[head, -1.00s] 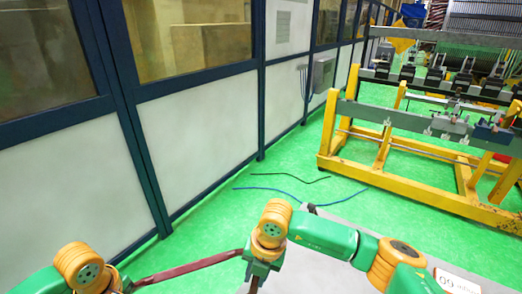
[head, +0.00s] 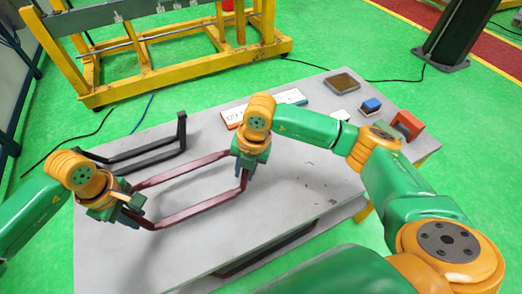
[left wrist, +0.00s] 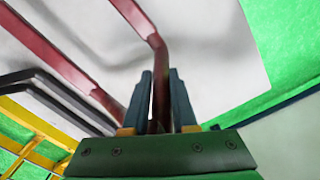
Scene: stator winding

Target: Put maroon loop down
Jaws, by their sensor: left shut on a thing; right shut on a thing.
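The maroon loop (head: 200,207) is a long, flat loop of bar over the grey table (head: 300,215). My left gripper (head: 128,205) is shut on its left end, and my right gripper (head: 245,170) is shut on its right end. In the left wrist view, the loop (left wrist: 70,64) runs between the blue fingers of the left gripper (left wrist: 160,95), with a bend just beyond them. The loop looks roughly level. I cannot tell how much gap there is between it and the table top.
A black loop (head: 135,154) lies on the table just behind the maroon loop. White and orange boxes (head: 291,97), a brown tray (head: 341,83), a blue block (head: 371,105) and a red piece (head: 407,125) are at the back right. A yellow frame (head: 170,72) stands beyond the table.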

